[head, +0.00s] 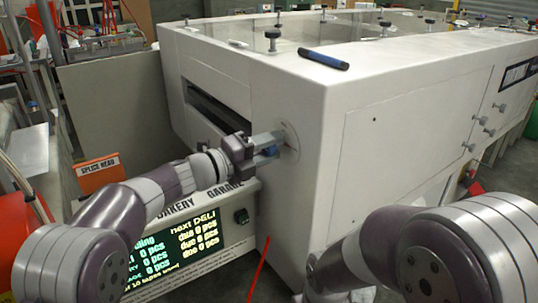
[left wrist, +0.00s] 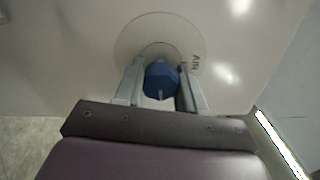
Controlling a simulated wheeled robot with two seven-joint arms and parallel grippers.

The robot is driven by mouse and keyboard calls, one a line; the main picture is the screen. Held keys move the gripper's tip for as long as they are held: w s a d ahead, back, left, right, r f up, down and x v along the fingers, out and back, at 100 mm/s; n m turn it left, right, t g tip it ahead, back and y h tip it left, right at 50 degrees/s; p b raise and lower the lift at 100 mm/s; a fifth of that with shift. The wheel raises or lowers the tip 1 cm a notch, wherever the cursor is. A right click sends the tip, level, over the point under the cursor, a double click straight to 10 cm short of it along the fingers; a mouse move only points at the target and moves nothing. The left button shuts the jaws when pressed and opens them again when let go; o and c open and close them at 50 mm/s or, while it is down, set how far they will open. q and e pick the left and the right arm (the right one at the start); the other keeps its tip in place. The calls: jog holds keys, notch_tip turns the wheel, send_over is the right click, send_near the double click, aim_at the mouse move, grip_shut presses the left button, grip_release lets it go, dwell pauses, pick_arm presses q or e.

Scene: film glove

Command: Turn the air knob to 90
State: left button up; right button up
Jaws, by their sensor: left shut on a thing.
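The air knob is a blue faceted knob (left wrist: 161,80) on a round dial plate (left wrist: 150,27) marked "AIR" in the left wrist view. In the head view the dial plate (head: 291,136) is on the white machine's near corner face, and a bit of the blue knob (head: 269,151) shows between the fingers. My left gripper (left wrist: 160,88) has one finger on each side of the knob and is shut on it; it also shows in the head view (head: 272,146). The dial's scale is too small to read. My right arm is at the lower right, and its gripper's fingers do not show.
The large white machine (head: 400,110) fills the middle and right. A blue marker-like object (head: 323,59) lies on its top edge. A lit display panel (head: 170,250) is below my left arm. An orange sign (head: 99,172) stands at the left.

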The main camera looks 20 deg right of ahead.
pick_arm(q)
jog(key=shift+f, duration=0.2)
dwell(0.4)
jog(key=o, duration=1.1)
jog(key=shift+c, duration=0.2)
jog(key=shift+s+r, duration=0.1)
jog(key=v, duration=1.2)
jog(key=shift+a, duration=0.3)
